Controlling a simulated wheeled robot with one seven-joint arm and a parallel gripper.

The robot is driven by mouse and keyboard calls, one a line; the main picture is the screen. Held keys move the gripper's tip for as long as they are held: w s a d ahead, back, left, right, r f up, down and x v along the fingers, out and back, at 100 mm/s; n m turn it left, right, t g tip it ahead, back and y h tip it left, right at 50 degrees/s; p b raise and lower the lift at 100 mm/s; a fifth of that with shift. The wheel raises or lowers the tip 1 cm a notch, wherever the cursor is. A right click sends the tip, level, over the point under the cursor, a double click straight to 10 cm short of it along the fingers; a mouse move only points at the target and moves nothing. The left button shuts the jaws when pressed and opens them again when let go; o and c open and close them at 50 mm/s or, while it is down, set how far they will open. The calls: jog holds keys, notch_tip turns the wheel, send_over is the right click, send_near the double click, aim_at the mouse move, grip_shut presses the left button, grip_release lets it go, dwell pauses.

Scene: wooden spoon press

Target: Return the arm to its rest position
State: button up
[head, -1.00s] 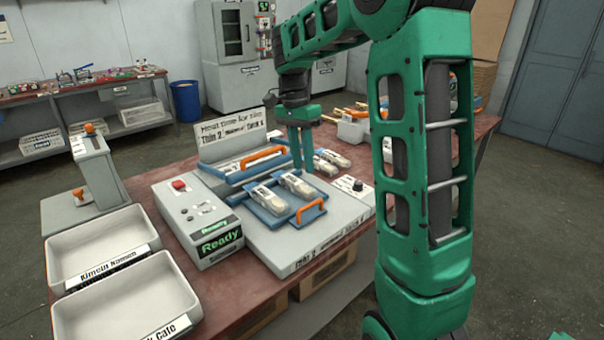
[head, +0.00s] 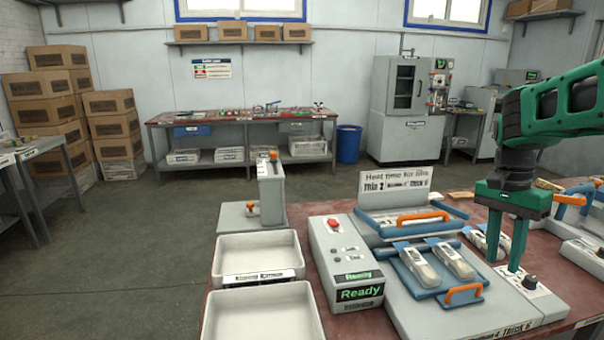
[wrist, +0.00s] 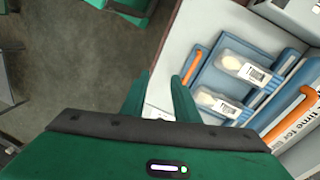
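My gripper (head: 505,258) hangs with its green fingers pointing down at the right of the head view, in front of the right side of the press. A gap shows between the fingers, and they hold nothing. In the wrist view my gripper (wrist: 160,80) is also open and empty, left of the packs. My green arm (head: 560,105) reaches in from the right edge; most of it is out of view. The press (head: 420,312) has its lid raised. Two clear spoon packs (head: 450,260) lie in a blue tray with an orange handle (head: 463,293).
A control box (head: 345,262) reading "Ready" stands left of the press. Two light trays (head: 262,315) and a grey upright device (head: 271,190) are farther left. A black knob (head: 530,282) is close to my fingertips. More equipment (head: 585,245) stands at right.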

jog(key=s+a+f+n, duration=0.1)
jog(key=s+f+n, duration=0.2)
jog(key=s, duration=0.7)
jog(key=s+a+f+n+t, duration=0.1)
jog(key=s+f+n, duration=0.2)
jog(key=s, duration=0.8)
jog(key=shift+s+f+n+t+y, duration=0.2)
jog(key=shift+n+t+y, duration=0.1)
jog(key=shift+n+y, duration=0.15)
jog(key=shift+w+f, duration=0.2)
jog(key=shift+w, duration=0.4)
